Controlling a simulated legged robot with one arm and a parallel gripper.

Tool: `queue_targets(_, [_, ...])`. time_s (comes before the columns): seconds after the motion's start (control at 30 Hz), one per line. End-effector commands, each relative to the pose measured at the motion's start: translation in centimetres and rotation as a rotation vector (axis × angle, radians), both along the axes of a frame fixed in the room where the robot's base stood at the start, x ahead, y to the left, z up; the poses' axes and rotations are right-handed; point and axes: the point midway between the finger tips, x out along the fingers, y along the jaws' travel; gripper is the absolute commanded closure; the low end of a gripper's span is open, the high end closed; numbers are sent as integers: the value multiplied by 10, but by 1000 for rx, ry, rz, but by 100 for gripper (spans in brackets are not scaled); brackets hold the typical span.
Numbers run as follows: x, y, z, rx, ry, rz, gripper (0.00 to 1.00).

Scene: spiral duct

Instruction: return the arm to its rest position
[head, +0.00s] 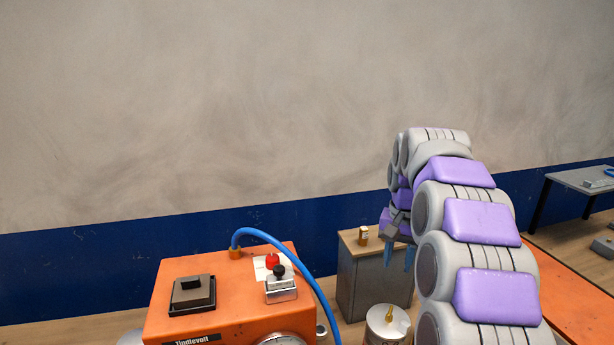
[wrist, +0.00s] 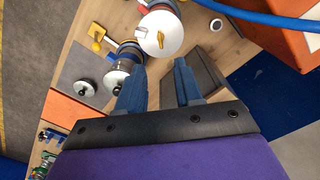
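My arm, grey with purple pads, rises at the right of the head view and bends over at the top. My gripper (head: 398,255) hangs from its end, pointing down, with blue fingertips. In the wrist view my gripper (wrist: 160,88) shows two blue fingers set apart with a clear gap between them. Nothing is held between them. A white round-topped can with a yellow tip (wrist: 160,35) lies beyond the fingertips in that view, apart from them. The same kind of can (head: 387,322) stands below my gripper in the head view.
An orange machine (head: 225,300) with a black switch block, a red button and a blue hose (head: 300,262) stands at the left. A grey cabinet (head: 360,285) with a small amber bottle (head: 363,235) stands behind my gripper. An orange surface (head: 575,295) lies at the right.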

Motion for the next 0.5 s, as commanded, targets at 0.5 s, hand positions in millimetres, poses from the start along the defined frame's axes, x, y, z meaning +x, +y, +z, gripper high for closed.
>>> queue_targets(0.5, [-156, 69, -38, 21, 63, 262, 65])
